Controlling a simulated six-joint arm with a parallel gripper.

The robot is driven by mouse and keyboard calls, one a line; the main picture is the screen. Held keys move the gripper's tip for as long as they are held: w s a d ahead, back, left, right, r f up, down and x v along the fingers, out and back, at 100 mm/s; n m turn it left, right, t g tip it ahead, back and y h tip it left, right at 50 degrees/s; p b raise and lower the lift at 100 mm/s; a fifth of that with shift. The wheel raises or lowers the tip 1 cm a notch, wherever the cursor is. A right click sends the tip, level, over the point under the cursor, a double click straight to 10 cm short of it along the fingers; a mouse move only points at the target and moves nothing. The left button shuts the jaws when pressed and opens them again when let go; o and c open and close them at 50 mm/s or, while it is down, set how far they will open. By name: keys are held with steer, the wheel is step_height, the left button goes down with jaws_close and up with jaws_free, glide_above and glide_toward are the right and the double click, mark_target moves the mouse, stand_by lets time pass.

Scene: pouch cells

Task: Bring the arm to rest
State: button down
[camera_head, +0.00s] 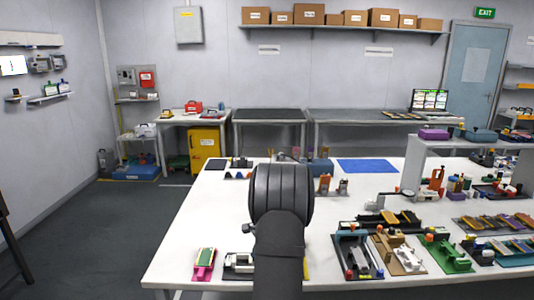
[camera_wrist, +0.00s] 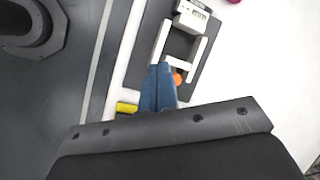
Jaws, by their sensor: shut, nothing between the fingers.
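My gripper (camera_wrist: 160,68) shows in the wrist view as two blue fingers side by side, shut with nothing between them. It hangs over a dark fixture plate (camera_wrist: 200,50) with a white U-shaped bracket (camera_wrist: 158,44) on the white table (camera_wrist: 245,80). I cannot tell whether the fingertips touch the bracket or are above it. In the head view my dark arm rises over the front of the table (camera_head: 205,225), and my gripper is hidden there.
An orange knob (camera_wrist: 178,78) and a yellow piece (camera_wrist: 127,107) are close to the fingers. A device with a small display (camera_wrist: 191,14) sits at the plate's end. Several fixtures, including a green one (camera_head: 448,254), crowd the table's right; a pink one (camera_head: 204,263) lies front left. The table's left middle is clear.

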steer(key=w+a+n+h, duration=0.3)
steer(key=a+n, duration=0.9)
steer(key=shift+w+a+f+h, duration=0.3)
steer(key=shift+a+f+h, duration=0.05)
steer(key=shift+h, duration=0.05)
steer(key=c, duration=1.3)
jaws_free()
steer(key=o, duration=1.3)
step_height(320, 180, up, 8)
steer(key=s+d+n+h, duration=0.1)
steer(key=s+d+n, duration=0.1)
steer(key=n, duration=0.4)
steer(key=shift+s+d+t, duration=0.15)
steer(key=shift+s+t, duration=0.25)
steer(key=shift+s, duration=0.05)
steer(key=s+d+r+n+t+h, duration=0.1)
steer(key=s+d+r+n, duration=0.15)
steer(key=r+n, duration=0.25)
steer(key=s+d+r+n+t+h, duration=0.1)
steer(key=s+d+r+n, duration=0.15)
steer(key=r+n, duration=0.25)
steer(key=x, duration=0.9)
steer(key=shift+a+f, duration=0.2)
steer(key=shift+f, duration=0.25)
steer(key=v, duration=1)
steer(key=shift+a, duration=0.15)
